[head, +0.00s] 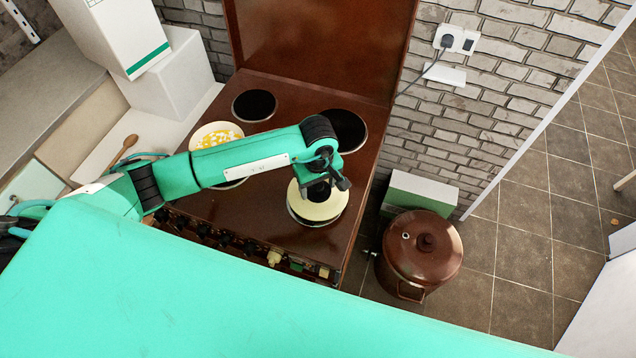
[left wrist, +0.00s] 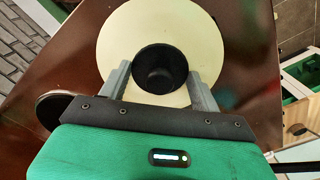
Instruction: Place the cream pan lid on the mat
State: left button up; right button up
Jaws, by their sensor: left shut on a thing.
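The cream pan lid (head: 304,209) is a round disc with a black knob. In the head view it is over the front right hotplate of the brown cooker, with a dark edge showing under it; I cannot tell whether it touches. My left gripper (head: 321,188) comes down on it from above. In the left wrist view the lid (left wrist: 122,42) fills the top middle, and my left gripper (left wrist: 161,76) is shut on its black knob (left wrist: 160,62), one finger each side. I cannot make out a mat. My right gripper is not in view.
The brown cooker (head: 270,95) has a raised back panel and bare hotplates at the rear. A pan with yellow and white food (head: 216,134) sits left under my arm. A brown lidded pot (head: 420,250) stands right of the cooker. A wooden spoon (head: 124,148) lies on the left counter.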

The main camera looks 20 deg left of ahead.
aim_at(318, 185)
pick_arm(q)
jog(key=shift+f+b, duration=0.25)
jog(key=shift+b, duration=0.05)
jog(key=o, duration=1)
jog(key=shift+r, duration=0.1)
jog(key=shift+o, duration=0.2)
jog(key=shift+r, duration=0.1)
jog(key=shift+r+p, duration=0.15)
jog(key=shift+p, duration=0.25)
notch_tip(318, 185, up, 12)
jog(key=b, duration=0.5)
